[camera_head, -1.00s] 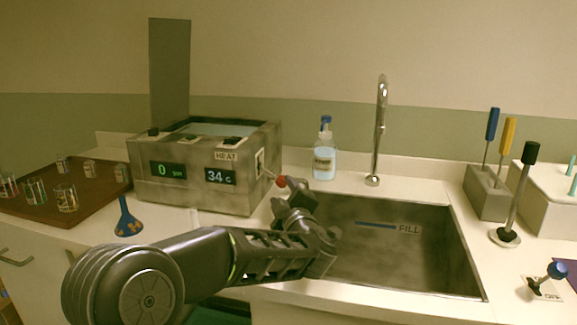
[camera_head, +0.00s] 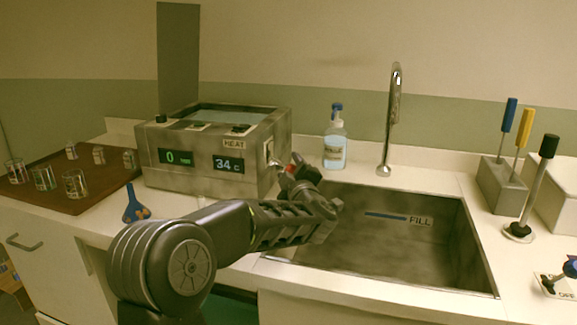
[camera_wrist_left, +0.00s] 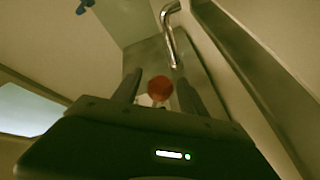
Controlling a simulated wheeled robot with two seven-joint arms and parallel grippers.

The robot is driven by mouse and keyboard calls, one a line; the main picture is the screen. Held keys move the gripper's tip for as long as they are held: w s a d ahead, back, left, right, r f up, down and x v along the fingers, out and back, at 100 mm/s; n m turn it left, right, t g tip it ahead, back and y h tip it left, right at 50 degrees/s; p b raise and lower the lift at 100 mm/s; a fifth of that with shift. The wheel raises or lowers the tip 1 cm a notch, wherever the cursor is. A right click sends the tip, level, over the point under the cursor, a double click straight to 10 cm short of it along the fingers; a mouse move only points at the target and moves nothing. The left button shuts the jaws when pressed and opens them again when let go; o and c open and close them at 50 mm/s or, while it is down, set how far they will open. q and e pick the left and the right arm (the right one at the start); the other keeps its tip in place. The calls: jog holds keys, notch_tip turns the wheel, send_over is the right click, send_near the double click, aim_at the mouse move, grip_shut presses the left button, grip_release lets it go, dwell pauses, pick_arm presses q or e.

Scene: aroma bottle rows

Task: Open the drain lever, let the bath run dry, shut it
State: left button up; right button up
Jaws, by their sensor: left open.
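The grey metal bath (camera_head: 205,187) stands on the counter left of the sink. Its front displays read 0 and 34 C, and water (camera_head: 230,117) shows inside it. The drain lever with a red knob (camera_head: 290,169) is on the bath's right side. My left gripper (camera_head: 296,172) is at the knob, and its fingers are partly hidden in the head view. In the left wrist view the red knob (camera_wrist_left: 159,88) lies between the two spread fingers, with a gap visible on each side. My right gripper is not in view.
The sink (camera_head: 390,250) with a FILL mark lies right of the bath, under a tall tap (camera_head: 391,120). A soap bottle (camera_head: 335,140) stands behind it.

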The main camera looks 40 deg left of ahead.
pick_arm(q)
jog(key=shift+x, duration=1.15)
jog(key=shift+s, duration=0.1)
jog(key=shift+c, duration=0.2)
grip_shut()
dwell(0.3)
